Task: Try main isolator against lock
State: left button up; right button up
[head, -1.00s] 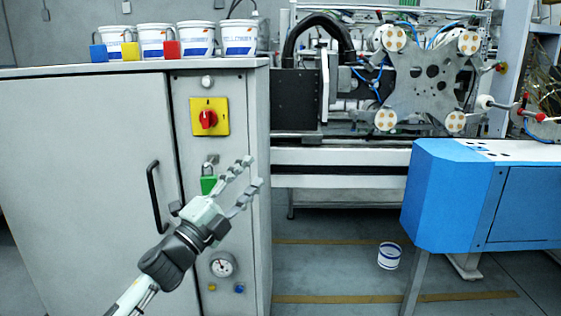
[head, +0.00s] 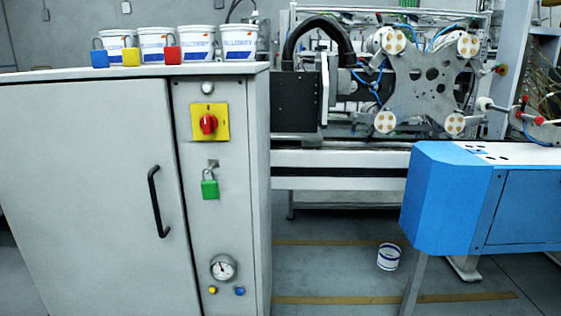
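The main isolator is a red rotary knob (head: 208,124) on a yellow plate (head: 196,122), high on the narrow right panel of the grey cabinet (head: 90,170). A green padlock (head: 209,188) hangs below it from a small metal hasp (head: 213,164). The padlock's shackle looks closed, though it is small in view. Neither of my grippers shows in the head view now, and nothing touches the knob or the padlock.
Blue (head: 99,58), yellow (head: 131,56) and red (head: 173,54) padlocks stand on the cabinet top before several white tubs (head: 236,42). A black door handle (head: 158,200) sticks out left of the panel. A gauge (head: 222,267) sits low. A blue machine housing (head: 450,195) stands right.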

aim_at(209, 124)
jog(key=k+l+u, duration=0.15)
jog(key=l+u, duration=0.15)
jog(key=k+l+u, duration=0.15)
jog(key=l+u, duration=0.15)
jog(key=k+l+u, duration=0.2)
jog(key=l+u, duration=0.15)
